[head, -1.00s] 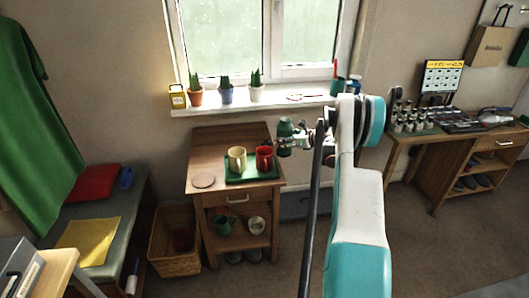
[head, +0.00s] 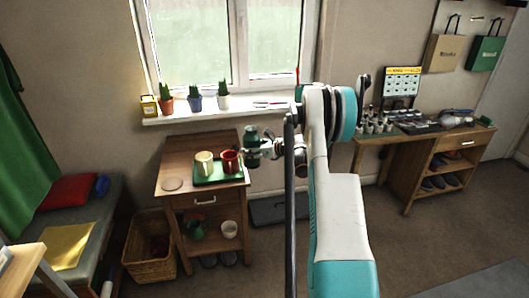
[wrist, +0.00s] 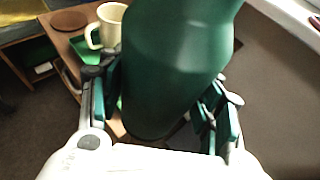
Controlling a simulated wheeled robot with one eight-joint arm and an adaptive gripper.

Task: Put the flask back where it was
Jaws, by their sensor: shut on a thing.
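The green flask (head: 251,137) is held in my gripper (head: 256,151), beside the right edge of the small wooden cabinet in the head view. In the wrist view the flask (wrist: 178,65) fills the middle, between the two fingers of my gripper (wrist: 165,110), and looks tilted there. The fingers are shut on it. Its top end is cut off by the wrist picture's upper edge.
A green tray (head: 207,181) with a cream mug (head: 204,164) and a red mug (head: 229,162) stands on the cabinet (head: 172,158), near the flask. The windowsill (head: 185,116) bears several potted cacti. A cluttered desk (head: 400,150) stands at right; my arm hides part of the sill.

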